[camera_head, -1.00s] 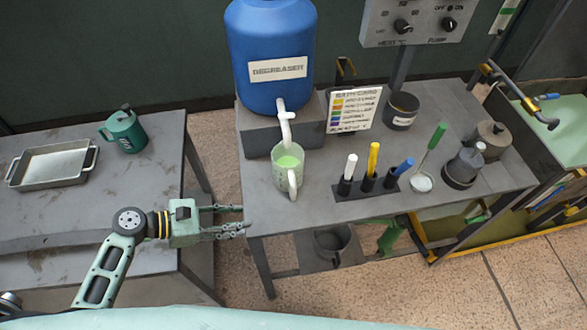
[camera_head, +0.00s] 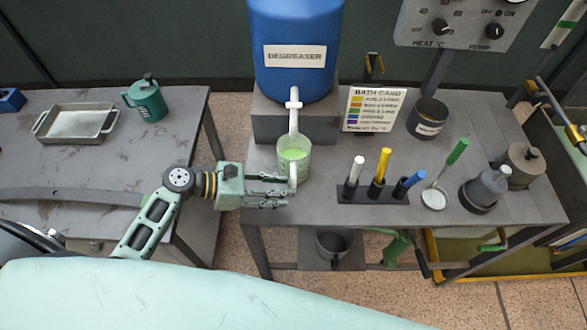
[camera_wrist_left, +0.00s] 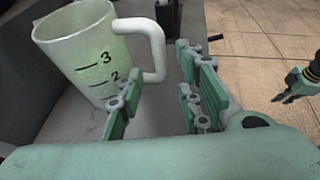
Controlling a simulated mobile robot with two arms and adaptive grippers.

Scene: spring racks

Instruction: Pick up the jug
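The jug (camera_head: 293,162) is a pale, see-through measuring jug with green liquid in it. It stands upright on the grey bench under the white spout of the blue degreaser drum. My left gripper (camera_head: 286,190) is open and empty, just in front of the jug, close to its handle. In the left wrist view the jug (camera_wrist_left: 88,50) fills the left side, with printed marks 2 and 3. Its white handle points towards the gap between my open fingers (camera_wrist_left: 160,85); I cannot tell whether they touch. My right gripper (camera_wrist_left: 290,88) shows at the right edge there, its opening unclear.
The degreaser drum (camera_head: 295,25) stands on a grey block behind the jug, its spout (camera_head: 293,115) low over it. A ladle (camera_head: 434,198) and dark pots are further right. The left table (camera_head: 90,165) holds a tray and green mug.

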